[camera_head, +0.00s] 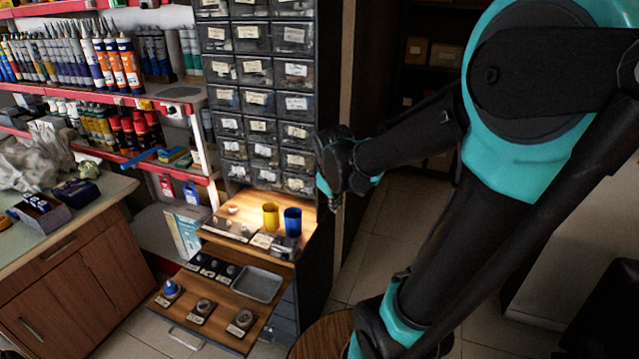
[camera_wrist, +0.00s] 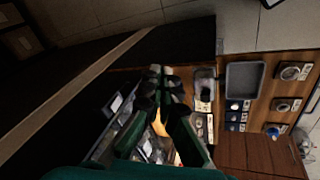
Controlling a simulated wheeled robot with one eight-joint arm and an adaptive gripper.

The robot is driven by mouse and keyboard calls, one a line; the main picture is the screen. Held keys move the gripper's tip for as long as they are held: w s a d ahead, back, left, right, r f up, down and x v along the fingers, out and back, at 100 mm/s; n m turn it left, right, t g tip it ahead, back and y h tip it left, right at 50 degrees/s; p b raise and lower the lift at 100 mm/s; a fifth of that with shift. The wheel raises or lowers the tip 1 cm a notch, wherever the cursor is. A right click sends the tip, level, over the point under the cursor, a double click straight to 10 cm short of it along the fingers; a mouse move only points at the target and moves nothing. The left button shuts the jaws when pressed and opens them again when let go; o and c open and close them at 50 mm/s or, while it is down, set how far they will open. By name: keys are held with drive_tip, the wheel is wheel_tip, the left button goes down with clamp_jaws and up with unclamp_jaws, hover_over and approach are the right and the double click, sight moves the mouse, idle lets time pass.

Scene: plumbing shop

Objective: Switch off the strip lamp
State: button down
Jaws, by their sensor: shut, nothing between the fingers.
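The strip lamp itself is not clearly visible. Warm light falls on the wooden shelf (camera_head: 240,205) below the drawer cabinet, so a lamp there appears lit. I cannot make out its switch. My gripper (camera_wrist: 163,80) is shut and empty in the wrist view, pointing towards the front of the lit shelf. In the head view the end of my arm is at the right edge of the drawer cabinet (camera_head: 262,85), to the right of and above the shelf; the fingers are mostly hidden there.
A yellow cup (camera_head: 270,216) and a blue cup (camera_head: 292,222) stand on the lit shelf. Below, a pulled-out wooden board holds a grey tray (camera_head: 258,284) and several fittings; the tray also shows in the wrist view (camera_wrist: 244,80). A counter (camera_head: 70,225) is at left. Floor is free right of the cabinet.

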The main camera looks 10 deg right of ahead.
drive_tip(key=w+a+r+n+h, duration=0.1)
drive_tip(key=w+a+r+n, duration=0.4)
drive_tip(key=w, duration=0.4)
drive_tip(key=shift+w+a+r, duration=0.2)
drive_tip(key=shift+a+r, duration=0.2)
drive_tip(key=shift+a, duration=0.15)
drive_tip(key=w+d+f, duration=0.4)
drive_tip(key=w+f, duration=0.3)
drive_tip(key=f, duration=0.1)
drive_tip(key=shift+f, duration=0.3)
